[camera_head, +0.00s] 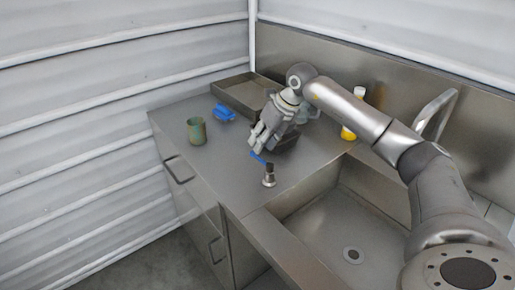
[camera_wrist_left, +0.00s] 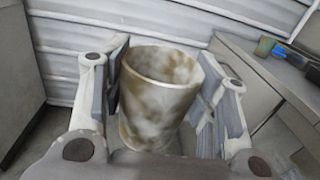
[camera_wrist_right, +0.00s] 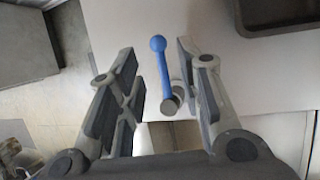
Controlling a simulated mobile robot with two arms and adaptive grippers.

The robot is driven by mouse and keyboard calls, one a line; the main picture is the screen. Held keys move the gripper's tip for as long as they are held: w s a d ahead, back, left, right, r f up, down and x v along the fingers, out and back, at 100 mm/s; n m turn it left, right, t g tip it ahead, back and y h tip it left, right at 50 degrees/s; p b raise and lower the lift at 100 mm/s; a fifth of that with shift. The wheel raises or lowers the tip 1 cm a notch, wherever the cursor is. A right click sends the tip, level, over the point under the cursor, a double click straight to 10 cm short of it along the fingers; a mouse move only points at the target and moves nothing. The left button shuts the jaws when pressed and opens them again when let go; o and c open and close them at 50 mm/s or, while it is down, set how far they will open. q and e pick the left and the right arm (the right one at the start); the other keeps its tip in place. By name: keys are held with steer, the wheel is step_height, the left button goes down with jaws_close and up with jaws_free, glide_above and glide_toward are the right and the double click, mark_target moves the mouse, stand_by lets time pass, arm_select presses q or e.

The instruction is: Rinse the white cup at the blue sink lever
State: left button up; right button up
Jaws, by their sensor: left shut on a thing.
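The white cup (camera_wrist_left: 155,95), mottled with brown stains, is between the fingers of my left gripper (camera_wrist_left: 165,70), which is shut on it. The cup's open rim shows in the left wrist view; the head view shows neither it nor my left gripper. The blue lever (camera_head: 259,158) stands on a metal post (camera_head: 269,179) beside the sink basin (camera_head: 318,215). My right gripper (camera_head: 262,138) is just above and behind the lever. In the right wrist view, its open fingers (camera_wrist_right: 157,52) are on either side of the blue lever (camera_wrist_right: 162,68), with gaps visible.
A green cup (camera_head: 196,131) and a blue object (camera_head: 223,112) are on the left counter. A metal tray (camera_head: 232,95) lies at the back; a dark tray (camera_head: 288,143) is partly behind my right gripper. A yellow bottle (camera_head: 348,133) and a curved faucet (camera_head: 435,110) stand behind the sink.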

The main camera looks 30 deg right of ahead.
mark_target(261, 160)
steer(key=shift+x, duration=2.25)
steer(key=shift+c, duration=0.2)
jaws_close()
steer(key=shift+a, duration=0.1)
